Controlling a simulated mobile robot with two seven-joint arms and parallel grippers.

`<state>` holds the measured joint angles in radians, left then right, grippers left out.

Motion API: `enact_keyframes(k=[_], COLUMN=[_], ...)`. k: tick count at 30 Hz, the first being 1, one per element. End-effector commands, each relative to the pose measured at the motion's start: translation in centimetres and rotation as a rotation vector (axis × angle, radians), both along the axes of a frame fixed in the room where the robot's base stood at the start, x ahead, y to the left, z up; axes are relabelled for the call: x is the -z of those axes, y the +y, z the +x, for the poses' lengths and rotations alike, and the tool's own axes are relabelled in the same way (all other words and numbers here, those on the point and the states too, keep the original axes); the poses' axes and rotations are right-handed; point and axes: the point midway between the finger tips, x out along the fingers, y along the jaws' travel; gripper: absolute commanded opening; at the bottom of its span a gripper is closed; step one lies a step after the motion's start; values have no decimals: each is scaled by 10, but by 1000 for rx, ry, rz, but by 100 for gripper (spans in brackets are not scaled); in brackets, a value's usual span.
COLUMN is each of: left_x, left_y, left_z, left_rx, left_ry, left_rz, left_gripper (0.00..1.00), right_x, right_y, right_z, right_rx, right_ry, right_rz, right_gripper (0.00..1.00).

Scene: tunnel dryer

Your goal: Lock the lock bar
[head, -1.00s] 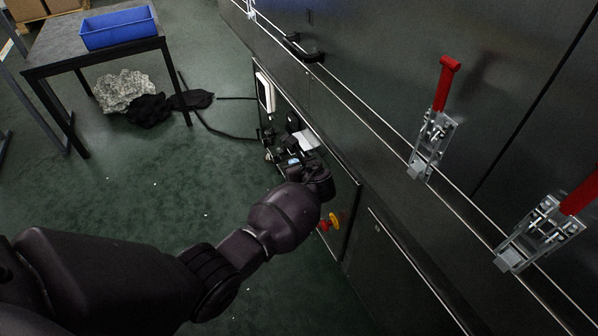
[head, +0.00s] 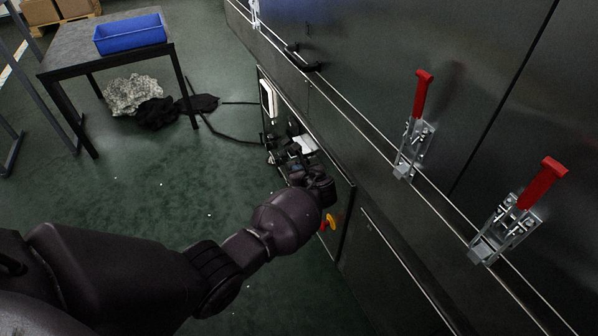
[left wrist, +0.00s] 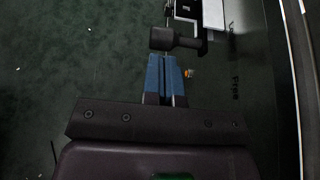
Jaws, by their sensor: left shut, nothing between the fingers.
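My left gripper (head: 287,162) is at the low control panel on the dark machine's side, partly hidden by my own wrist. In the left wrist view its blue fingers (left wrist: 165,79) are shut and empty. Just beyond their tips is a black knob handle (left wrist: 175,39) on a short shaft, seemingly apart from them. Beside it are a black bracket and a white plate (left wrist: 213,14). I cannot tell for certain which part is the lock bar. Two toggle clamps with red levers, a nearer one (head: 512,222) and a farther one (head: 416,142), stand on the machine's side, levers up. My right gripper is not in view.
A yellow and red knob (head: 329,221) sits on the panel close to my left wrist. A dark door handle (head: 301,58) is farther along the machine. A table (head: 72,52) with a blue bin (head: 130,34) stands at far left. Green floor (head: 130,200) is open between.

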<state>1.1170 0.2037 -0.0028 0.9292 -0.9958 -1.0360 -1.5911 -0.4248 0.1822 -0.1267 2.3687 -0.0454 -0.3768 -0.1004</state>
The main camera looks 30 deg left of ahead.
Motion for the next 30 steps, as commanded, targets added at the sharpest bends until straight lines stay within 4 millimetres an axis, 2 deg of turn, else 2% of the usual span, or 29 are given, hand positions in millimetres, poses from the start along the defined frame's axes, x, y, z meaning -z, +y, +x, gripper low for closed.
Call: enact_keyframes(k=[1,4,8,12,19,30], left_x=[-10,-25,-36,-44,-49,-46], left_y=[0,-17,-35,-51,-66,-69], left_z=[0,-11,-26,-40,-55,-58], left_rx=[0,3,2,2,2,0], left_ry=[-7,-12,-12,-10,-4,1], left_rz=[0,-1,-1,-2,0,1], left_gripper=[0,0,0,0,0,0], right_x=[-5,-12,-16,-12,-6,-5], right_y=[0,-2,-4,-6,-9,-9], right_z=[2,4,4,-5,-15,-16], right_rx=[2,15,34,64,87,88], right_ry=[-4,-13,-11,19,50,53], right_rz=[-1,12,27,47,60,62], right_gripper=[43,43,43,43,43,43])
